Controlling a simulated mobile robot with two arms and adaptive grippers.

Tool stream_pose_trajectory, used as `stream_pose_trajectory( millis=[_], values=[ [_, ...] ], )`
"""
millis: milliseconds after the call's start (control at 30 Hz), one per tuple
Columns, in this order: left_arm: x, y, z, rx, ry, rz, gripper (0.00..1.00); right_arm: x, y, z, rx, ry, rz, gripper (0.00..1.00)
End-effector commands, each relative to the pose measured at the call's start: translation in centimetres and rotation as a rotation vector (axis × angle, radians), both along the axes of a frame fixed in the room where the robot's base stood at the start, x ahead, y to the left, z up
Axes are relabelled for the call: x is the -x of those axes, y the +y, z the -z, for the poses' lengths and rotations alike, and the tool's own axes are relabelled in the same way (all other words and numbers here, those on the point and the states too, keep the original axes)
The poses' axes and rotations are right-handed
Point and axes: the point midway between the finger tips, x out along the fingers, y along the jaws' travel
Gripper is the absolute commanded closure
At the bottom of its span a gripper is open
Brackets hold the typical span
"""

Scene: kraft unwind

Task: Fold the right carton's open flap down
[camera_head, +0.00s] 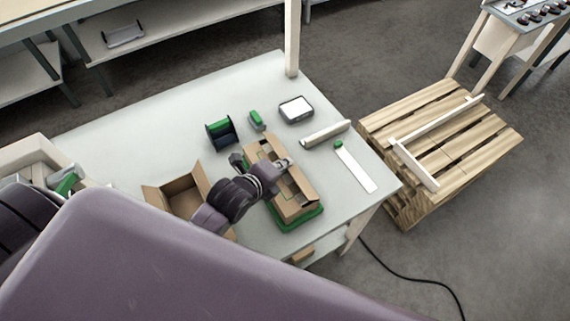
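The right carton (296,203) is a brown box on a green base (301,222) near the table's front edge. Brown panels show along its top, with a darker gap between them. I cannot tell clearly which panel is the open flap. My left gripper (283,164) is over the upper part of this carton, at or just above its top. Its dark arm reaches in from the lower left and hides the carton's left side. The fingers are too small to tell whether they are open or touching a panel. My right gripper is not in view.
An open brown carton (182,194) stands to the left. Behind are a green-and-black holder (221,131), a small green item (257,120), a grey-rimmed tray (296,109), a pale roll (325,134) and a white strip (356,168). A wooden pallet (440,140) is beyond the table. The table's left back is clear.

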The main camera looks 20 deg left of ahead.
Motion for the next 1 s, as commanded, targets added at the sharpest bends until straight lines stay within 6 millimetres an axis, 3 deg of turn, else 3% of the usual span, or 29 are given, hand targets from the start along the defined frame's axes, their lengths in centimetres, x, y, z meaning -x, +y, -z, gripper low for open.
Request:
stream_pose_trajectory(
  millis=[33,233,667,833,1000],
  values=[
    [0.2,0.2,0.9,0.012,-0.022,0.003,1.00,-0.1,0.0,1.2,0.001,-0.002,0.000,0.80],
    [0.5,0.4,1.3,0.091,-0.118,0.002,1.00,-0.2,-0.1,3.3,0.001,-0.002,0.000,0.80],
    [0.5,0.3,0.8,0.126,-0.154,0.004,1.00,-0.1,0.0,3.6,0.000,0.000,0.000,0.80],
    [0.5,0.3,0.8,0.124,-0.153,0.003,0.81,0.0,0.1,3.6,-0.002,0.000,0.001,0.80],
    [0.5,0.3,0.9,0.123,-0.152,0.003,0.80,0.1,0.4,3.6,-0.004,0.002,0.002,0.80]
  ],
)
